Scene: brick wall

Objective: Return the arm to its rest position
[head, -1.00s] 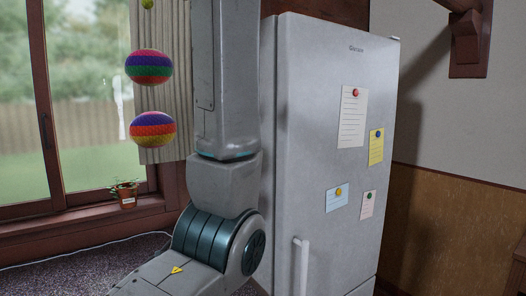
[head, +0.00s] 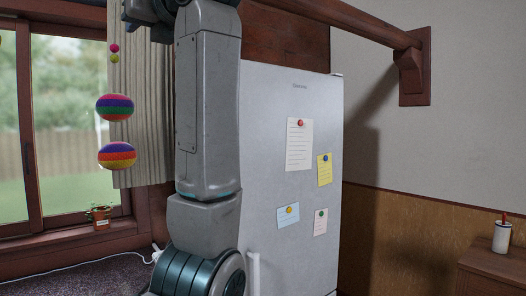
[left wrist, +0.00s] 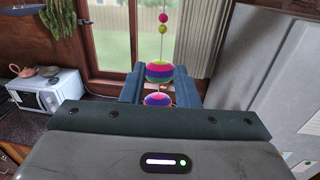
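My left arm (head: 207,120) stands upright in the middle of the head view, in front of the refrigerator's left side. Its upper end bends left at the top edge, and the fingertips are not visible there. In the left wrist view my left gripper (left wrist: 160,76) has its two blue-grey fingers apart. Striped balls of a hanging string show in the gap, seemingly behind the fingers and not gripped. My right gripper is in neither view.
A white refrigerator (head: 262,150) with notes stands right of my arm. Striped balls (head: 115,107) hang before the window and curtain (head: 142,120). A potted plant (head: 101,217) sits on the sill. A wooden beam (head: 350,22) runs overhead. A microwave (left wrist: 45,92) stands at left.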

